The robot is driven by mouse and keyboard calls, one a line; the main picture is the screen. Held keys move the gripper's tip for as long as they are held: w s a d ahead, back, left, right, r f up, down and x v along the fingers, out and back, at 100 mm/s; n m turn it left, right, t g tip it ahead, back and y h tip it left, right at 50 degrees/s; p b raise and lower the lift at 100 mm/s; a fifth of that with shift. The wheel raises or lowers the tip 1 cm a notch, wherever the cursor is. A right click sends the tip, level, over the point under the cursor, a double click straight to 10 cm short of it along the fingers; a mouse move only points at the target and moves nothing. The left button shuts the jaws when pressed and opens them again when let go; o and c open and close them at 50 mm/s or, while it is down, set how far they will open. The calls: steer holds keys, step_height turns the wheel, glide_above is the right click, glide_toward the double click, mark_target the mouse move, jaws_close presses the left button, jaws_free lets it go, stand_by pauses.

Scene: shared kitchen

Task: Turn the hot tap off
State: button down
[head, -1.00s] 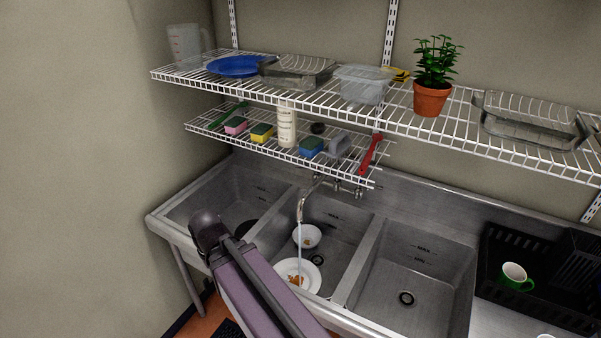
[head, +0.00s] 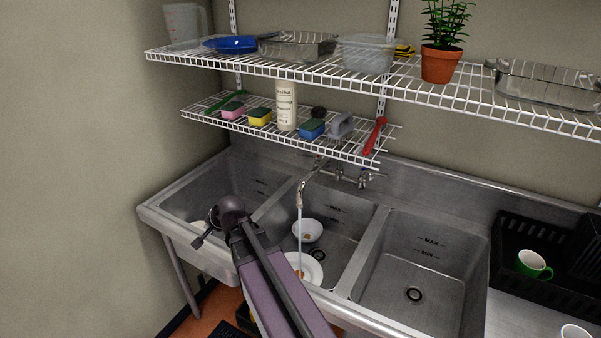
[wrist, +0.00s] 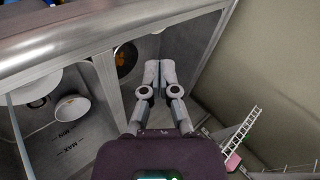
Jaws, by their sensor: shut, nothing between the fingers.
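The metal tap (head: 311,180) is on the back wall of the sink, and its spout hangs over the middle basin. A stream of water (head: 299,240) runs from it. Small tap handles (head: 364,179) show beside the spout, under the lower shelf; I cannot tell which is hot. My gripper (head: 199,241) is over the left basin, well to the left of the tap and apart from it. In the wrist view my gripper (wrist: 160,64) is shut and empty, with its fingers together. The tap is not clearly visible in the wrist view.
A wire shelf (head: 230,126) with sponges, a bottle and a red-handled brush (head: 375,136) hangs low over the tap. A bowl (head: 307,230) and plate (head: 312,268) sit in the middle basin. The right basin (head: 410,270) is empty. A dish rack (head: 510,240) stands at right.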

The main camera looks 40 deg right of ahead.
steer(key=w+d+f+m+t+h+b, duration=0.1)
steer(key=w+d+m+t+h+b, duration=0.1)
steer(key=w+d+m+t+b, duration=0.4)
steer(key=w+d+f+m+t+h+b, duration=0.15)
steer(key=d+m+b, duration=0.25)
steer(key=d+m, duration=0.5)
steer(key=s+d+m+h+b, duration=0.1)
steer(key=d+m+h+b, duration=0.3)
steer(key=d+m, duration=0.5)
steer(key=s+d+m+g+h+b, duration=0.1)
steer(key=s+d+m+h+b, duration=0.1)
steer(key=d+m+h+b, duration=0.3)
steer(key=d+m+h, duration=0.3)
steer(key=d, duration=0.4)
steer(key=shift+s+f+m, duration=0.25)
steer(key=shift+f+m, duration=0.05)
steer(key=shift+m, duration=0.1)
steer(key=shift+w+d, duration=0.15)
steer(key=p+x, duration=0.3)
steer(key=x, duration=1)
steer(key=shift+d+r, duration=0.15)
steer(key=shift+d, duration=0.2)
steer(key=shift+w, duration=0.15)
